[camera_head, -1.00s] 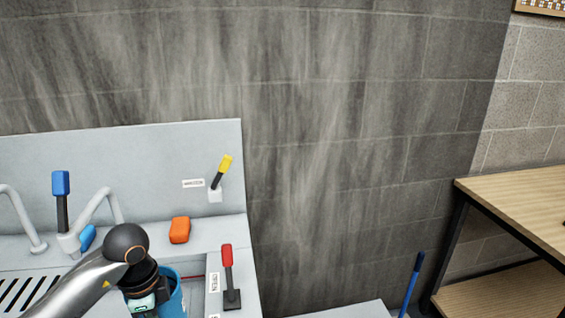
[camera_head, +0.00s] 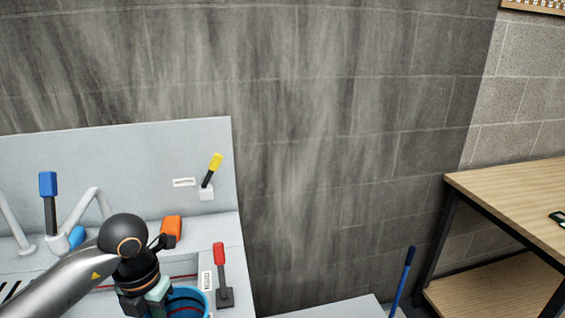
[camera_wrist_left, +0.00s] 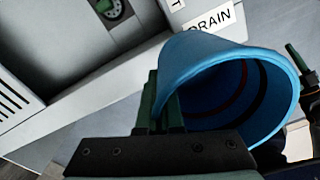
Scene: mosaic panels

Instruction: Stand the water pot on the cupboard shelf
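The water pot appears to be the blue round vessel (camera_head: 190,292), low in the head view at the sink unit's front. Its open mouth also shows large in the left wrist view (camera_wrist_left: 225,55), tilted there. My left gripper (camera_head: 158,297) is at its left side. In the left wrist view, the dark green fingers (camera_wrist_left: 163,105) are closed on the pot's wall near the rim. The pot's lower part is hidden in the head view. No cupboard can be made out for certain.
A grey sink unit (camera_head: 110,150) carries levers with blue (camera_head: 48,184), yellow (camera_head: 215,161) and red (camera_head: 219,253) handles, and an orange block (camera_head: 172,229). A wooden table (camera_head: 520,195) with a lower shelf (camera_head: 470,298) stands right. A blue-handled stick (camera_head: 402,280) leans near it.

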